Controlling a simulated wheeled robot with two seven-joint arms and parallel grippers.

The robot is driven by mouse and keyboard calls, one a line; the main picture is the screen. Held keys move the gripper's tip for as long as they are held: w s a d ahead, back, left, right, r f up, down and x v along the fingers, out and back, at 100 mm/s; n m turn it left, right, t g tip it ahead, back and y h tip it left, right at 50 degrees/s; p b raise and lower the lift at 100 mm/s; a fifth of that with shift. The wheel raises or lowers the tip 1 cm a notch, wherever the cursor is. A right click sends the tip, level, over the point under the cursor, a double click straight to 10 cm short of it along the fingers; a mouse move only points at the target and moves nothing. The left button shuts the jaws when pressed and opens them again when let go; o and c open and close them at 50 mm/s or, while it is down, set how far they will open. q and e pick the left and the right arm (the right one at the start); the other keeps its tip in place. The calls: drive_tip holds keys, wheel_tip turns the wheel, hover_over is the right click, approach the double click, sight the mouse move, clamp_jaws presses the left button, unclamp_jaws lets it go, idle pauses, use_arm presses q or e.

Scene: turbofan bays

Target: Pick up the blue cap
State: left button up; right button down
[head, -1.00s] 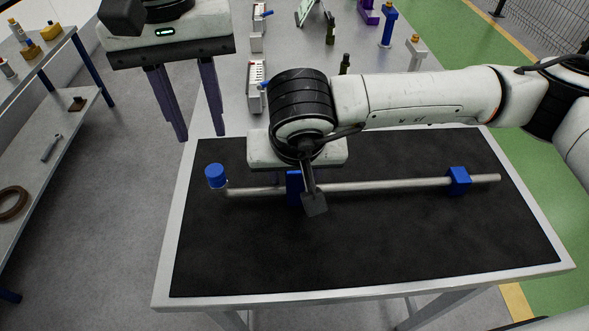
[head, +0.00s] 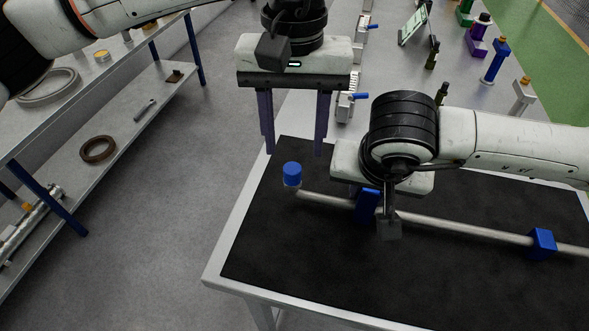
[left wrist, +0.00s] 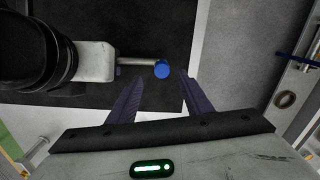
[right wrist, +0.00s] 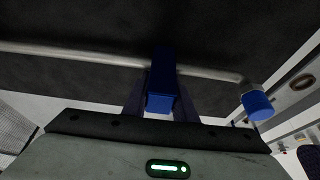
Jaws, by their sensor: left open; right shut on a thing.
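The blue cap (head: 292,169) sits on the upturned left end of the metal tube (head: 450,228), above the black mat. It also shows in the left wrist view (left wrist: 161,69) and the right wrist view (right wrist: 257,104). My left gripper (head: 293,145) is open and empty, with its fingers pointing down above and behind the cap. In the left wrist view its fingers (left wrist: 160,82) show apart, the cap lying between and beyond their tips. My right gripper (right wrist: 160,80) is shut on a blue block (right wrist: 163,80) around the tube; its fingers are mostly hidden in the head view.
A second blue block (head: 541,243) is on the tube at the right. The black-matted table (head: 300,250) has a pale rim. A shelf (head: 120,140) with a brown ring (head: 97,149) stands at left. Bare floor lies between shelf and table.

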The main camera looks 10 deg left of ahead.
sight(292, 167)
use_arm(q)
drive_tip(key=f, duration=0.5)
drive_tip(key=shift+w+a+f, duration=0.1)
drive_tip(key=shift+a+f, duration=0.1)
drive_tip(key=shift+f, duration=0.15)
use_arm(e)
drive_tip(key=shift+r, duration=0.1)
use_arm(q)
clamp_jaws()
drive_tip(key=shift+r, duration=0.1)
wheel_tip(292, 167, up, 10)
use_arm(e)
drive_tip(key=c, duration=1.4)
unclamp_jaws()
